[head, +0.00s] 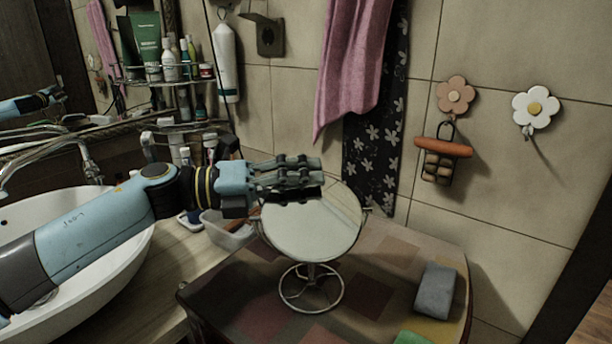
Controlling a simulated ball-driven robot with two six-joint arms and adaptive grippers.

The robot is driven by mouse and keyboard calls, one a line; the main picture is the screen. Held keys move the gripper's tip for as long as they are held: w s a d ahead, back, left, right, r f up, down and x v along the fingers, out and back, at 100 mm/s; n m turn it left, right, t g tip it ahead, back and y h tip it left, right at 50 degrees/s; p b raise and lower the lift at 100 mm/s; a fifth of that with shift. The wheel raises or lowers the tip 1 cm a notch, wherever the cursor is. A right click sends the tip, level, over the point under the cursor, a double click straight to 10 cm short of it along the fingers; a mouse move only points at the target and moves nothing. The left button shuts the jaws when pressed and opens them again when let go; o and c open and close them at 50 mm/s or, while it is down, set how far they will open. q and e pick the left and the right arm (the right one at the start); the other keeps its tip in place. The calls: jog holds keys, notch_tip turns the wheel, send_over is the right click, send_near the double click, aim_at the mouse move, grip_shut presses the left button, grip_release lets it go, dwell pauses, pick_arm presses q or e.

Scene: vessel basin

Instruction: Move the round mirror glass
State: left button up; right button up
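The round mirror glass (312,232) stands upright on a wire stand with a ring base (312,290), on a patchwork-topped cabinet. My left gripper (318,177) reaches in from the left across the top of the mirror and covers its upper rim. Its fingers lie close together in this view. I cannot tell whether they touch the rim or how far apart they are. My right gripper is not in view.
A white basin (120,268) with a tap is at the left, below my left arm. A clear plastic tub (228,235) stands left of the mirror. A grey sponge (436,290) and a green one (411,339) lie at the right. A pink towel (350,60) hangs behind.

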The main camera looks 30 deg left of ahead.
pick_arm(q)
jog(key=shift+d, duration=0.1)
grip_shut()
dwell(0.5)
